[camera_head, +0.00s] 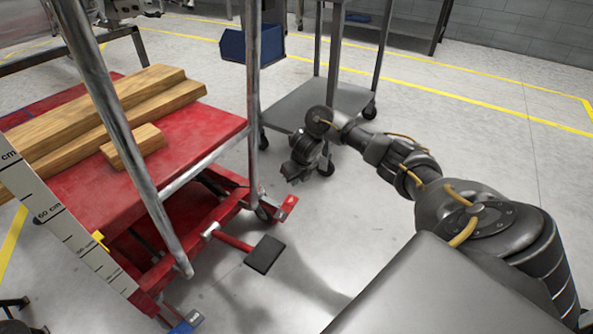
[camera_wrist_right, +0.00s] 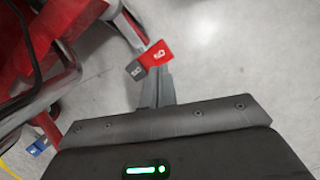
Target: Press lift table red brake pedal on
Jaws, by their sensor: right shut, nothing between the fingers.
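The red lift table (camera_head: 190,145) stands at the left in the head view. Its red brake pedal (camera_head: 289,203), with a grey part beside the red part, sticks out low by the wheel. In the right wrist view, the red brake pedal (camera_wrist_right: 158,53) lies just beyond the fingertips. My right gripper (camera_head: 292,178) is above the pedal in the head view, pointing down. It also shows in the right wrist view (camera_wrist_right: 163,75), with its fingers shut and empty. I cannot tell whether the fingertips touch the pedal. My left gripper is not in view.
A black foot pedal (camera_head: 265,254) and a blue pedal (camera_head: 187,322) sit low on the lift table. Wooden beams (camera_head: 110,115) lie on its top. The metal handle frame (camera_head: 128,140) rises in front. A grey cart (camera_head: 325,100) stands behind. The floor at right is clear.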

